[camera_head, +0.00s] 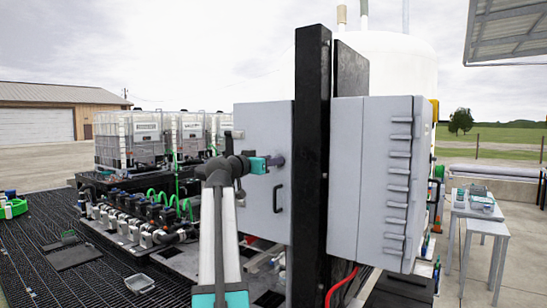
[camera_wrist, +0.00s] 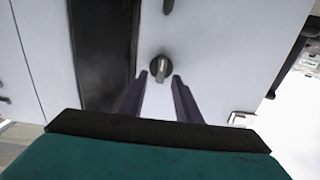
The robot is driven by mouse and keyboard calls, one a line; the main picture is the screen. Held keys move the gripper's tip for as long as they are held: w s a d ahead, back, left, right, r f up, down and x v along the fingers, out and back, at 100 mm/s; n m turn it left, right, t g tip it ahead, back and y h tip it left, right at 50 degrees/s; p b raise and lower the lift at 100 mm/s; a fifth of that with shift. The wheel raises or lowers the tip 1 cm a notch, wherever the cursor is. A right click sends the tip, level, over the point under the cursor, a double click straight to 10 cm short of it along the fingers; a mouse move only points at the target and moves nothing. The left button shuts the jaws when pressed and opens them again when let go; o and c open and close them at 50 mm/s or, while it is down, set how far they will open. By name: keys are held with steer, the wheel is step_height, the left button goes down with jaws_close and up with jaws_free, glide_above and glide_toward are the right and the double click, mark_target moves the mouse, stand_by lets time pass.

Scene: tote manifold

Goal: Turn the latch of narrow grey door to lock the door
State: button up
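The narrow grey door (camera_head: 262,125) stands left of a black post in the head view and looks shut. It also fills the middle of the wrist view (camera_wrist: 215,60). Its latch (camera_wrist: 160,66) is a small dark round knob with a lighter grip bar, close to vertical in the wrist view. In the head view my gripper hides the latch. My gripper (camera_head: 277,161) is at the door's face, above the black door handle (camera_head: 277,198). In the wrist view the fingers (camera_wrist: 159,84) are apart, one either side of the latch's lower part, with gaps showing; contact is not visible.
The black post (camera_head: 311,150) rises directly right of the door, with a larger grey cabinet (camera_head: 375,180) beyond it. White tanks (camera_head: 128,138) and piping are at left. A grey table (camera_head: 475,212) stands at right. A red hose (camera_head: 342,285) runs low.

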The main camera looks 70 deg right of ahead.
steer(key=shift+s+d, duration=0.15)
steer(key=shift+d, duration=0.4)
jaws_close()
steer(key=shift+n, duration=0.3)
steer(key=n, duration=1.1)
steer(key=w+f+n+b, duration=0.1)
steer(key=n, duration=0.5)
steer(key=shift+d, duration=0.15)
steer(key=shift+f+n, duration=0.1)
steer(key=shift+n, duration=0.2)
